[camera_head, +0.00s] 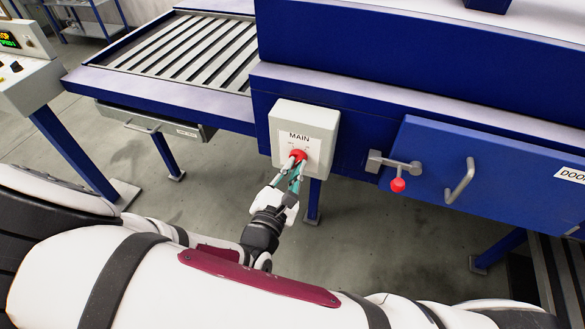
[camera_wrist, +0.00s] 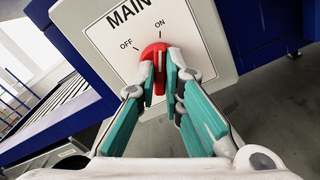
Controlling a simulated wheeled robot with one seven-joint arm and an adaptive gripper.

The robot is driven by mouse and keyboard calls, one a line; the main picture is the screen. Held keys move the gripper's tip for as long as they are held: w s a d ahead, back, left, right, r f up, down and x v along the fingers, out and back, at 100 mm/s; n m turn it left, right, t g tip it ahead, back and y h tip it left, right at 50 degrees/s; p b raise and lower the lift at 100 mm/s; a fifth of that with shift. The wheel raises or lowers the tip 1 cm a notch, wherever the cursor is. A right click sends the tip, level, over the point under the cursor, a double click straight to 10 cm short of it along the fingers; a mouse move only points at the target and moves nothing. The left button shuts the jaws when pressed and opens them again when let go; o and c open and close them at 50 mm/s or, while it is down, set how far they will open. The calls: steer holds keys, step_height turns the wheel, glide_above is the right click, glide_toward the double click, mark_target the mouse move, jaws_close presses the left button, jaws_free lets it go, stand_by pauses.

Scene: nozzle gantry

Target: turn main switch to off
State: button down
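The main switch is a red rotary knob (camera_head: 298,155) on a light grey box (camera_head: 327,116) labelled MAIN, fixed to the blue machine frame. In the wrist view the knob (camera_wrist: 153,52) sits below the printed OFF on the left and ON on the right. Its pale pointer line points roughly towards ON. My gripper (camera_wrist: 160,76) is at the box with one teal-padded fingertip on each side of the knob's raised grip. The red grip fills the narrow gap between the fingertips, which hide part of it. My gripper (camera_head: 296,168) also shows there in the head view.
A door latch with a red ball (camera_head: 397,184) and a grey handle (camera_head: 460,182) are right of the box on the blue door. A roller conveyor (camera_head: 190,48) is at upper left. A control panel (camera_head: 25,75) stands at far left. Floor below the box is open.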

steer(key=shift+n, duration=0.3)
steer(key=n+p, duration=0.1)
steer(key=n, duration=1)
stand_by(0.4)
steer(key=shift+n, duration=0.3)
steer(key=c, duration=1.7)
jaws_free()
steer(key=v, duration=1.2)
